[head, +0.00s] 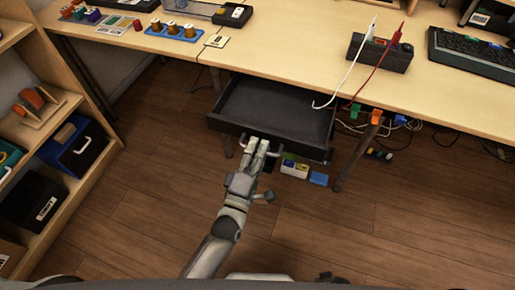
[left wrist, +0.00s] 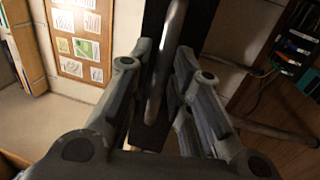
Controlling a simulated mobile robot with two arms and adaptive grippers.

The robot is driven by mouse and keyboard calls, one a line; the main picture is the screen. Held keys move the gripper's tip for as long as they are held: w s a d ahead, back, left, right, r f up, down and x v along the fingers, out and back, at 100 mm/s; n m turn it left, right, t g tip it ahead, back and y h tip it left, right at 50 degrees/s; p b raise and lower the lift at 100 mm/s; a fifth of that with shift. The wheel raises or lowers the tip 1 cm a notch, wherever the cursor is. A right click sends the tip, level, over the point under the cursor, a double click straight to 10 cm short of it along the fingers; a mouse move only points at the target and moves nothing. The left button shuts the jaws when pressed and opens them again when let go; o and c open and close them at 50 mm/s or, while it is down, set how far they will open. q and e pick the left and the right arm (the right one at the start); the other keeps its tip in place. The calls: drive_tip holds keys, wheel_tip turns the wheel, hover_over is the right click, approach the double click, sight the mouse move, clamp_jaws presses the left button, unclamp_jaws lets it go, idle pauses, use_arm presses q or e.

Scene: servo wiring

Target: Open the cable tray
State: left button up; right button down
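The cable tray (head: 300,87) is a black, shallow, open-topped drawer under the desk's front edge. It stands pulled out, and its empty inside shows in the head view. A grey bar handle (head: 276,153) is on its front panel; it also shows in the left wrist view (left wrist: 168,60). My left gripper (head: 257,144) is at this handle, with one finger on each side of the bar. In the left wrist view my left gripper (left wrist: 163,58) appears open, with dark gaps beside the bar. Contact is hard to judge. My right gripper is not in view.
The wooden desk (head: 290,50) carries a black box (head: 380,53) with white and red leads, a keyboard (head: 475,55) and spools (head: 172,28). Coloured plugs and cables hang right of the tray. Shelves (head: 60,110) stand at the left. The floor in front is mostly clear.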

use_arm(q)
drive_tip(key=shift+o, duration=0.6)
drive_tip(key=shift+s+a, duration=0.1)
drive_tip(key=shift+s, duration=0.1)
drive_tip(key=v, duration=1.1)
drive_tip(key=shift+s, duration=0.25)
drive_tip(key=shift+a+f, duration=0.1)
